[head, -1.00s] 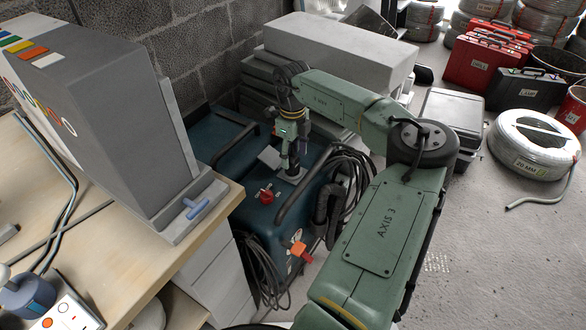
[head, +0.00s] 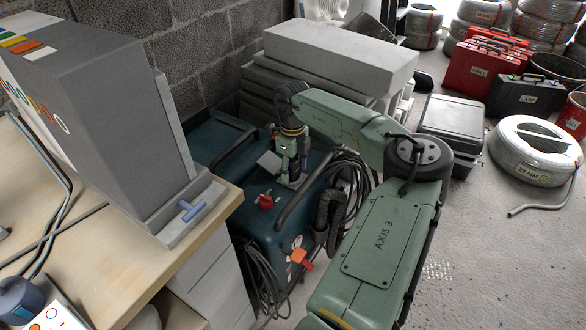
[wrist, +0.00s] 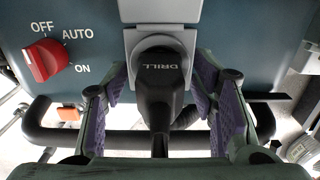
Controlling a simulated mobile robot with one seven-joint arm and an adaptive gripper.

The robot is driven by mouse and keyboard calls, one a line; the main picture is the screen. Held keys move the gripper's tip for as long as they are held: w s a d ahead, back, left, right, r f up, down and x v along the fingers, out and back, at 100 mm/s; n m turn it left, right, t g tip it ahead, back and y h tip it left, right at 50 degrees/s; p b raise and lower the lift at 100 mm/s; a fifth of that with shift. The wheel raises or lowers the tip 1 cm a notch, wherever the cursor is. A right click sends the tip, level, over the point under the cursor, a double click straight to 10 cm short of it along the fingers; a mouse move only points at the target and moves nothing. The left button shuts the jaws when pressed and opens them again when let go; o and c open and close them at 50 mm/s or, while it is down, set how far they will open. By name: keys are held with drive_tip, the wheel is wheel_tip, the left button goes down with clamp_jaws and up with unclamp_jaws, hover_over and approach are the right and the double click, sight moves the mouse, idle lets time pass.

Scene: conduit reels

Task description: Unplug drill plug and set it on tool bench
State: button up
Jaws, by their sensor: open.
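The black drill plug (wrist: 158,85), marked DRILL, sits in a round grey socket under a raised grey flap (wrist: 160,12) in the wrist view. The socket is on the dark blue machine (head: 225,185). My gripper (wrist: 160,88) is open, with a purple-padded finger on each side of the plug. Gaps show between the pads and the plug. In the head view my gripper (head: 289,172) points down onto the machine's top and hides the plug. A pale wooden-topped bench (head: 105,285) stands at the left; I cannot tell if it is the tool bench.
A red rotary switch (wrist: 46,60) lies left of the plug. A black bar handle (wrist: 95,139) crosses below it. A grey cabinet with a blue T-handle (head: 194,210) stands on the bench. Black cables (head: 345,180) hang at the machine's right. Bare worktop shows along the bench's front.

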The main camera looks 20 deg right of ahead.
sight(292, 160)
drive_tip(key=shift+c, duration=0.4)
idle(0.6)
clamp_jaws()
idle(0.4)
drive_tip(key=shift+r+p, duration=0.2)
drive_tip(key=shift+p, duration=0.1)
drive_tip(key=shift+r+p, duration=1.85)
drive_tip(key=shift+r, duration=1)
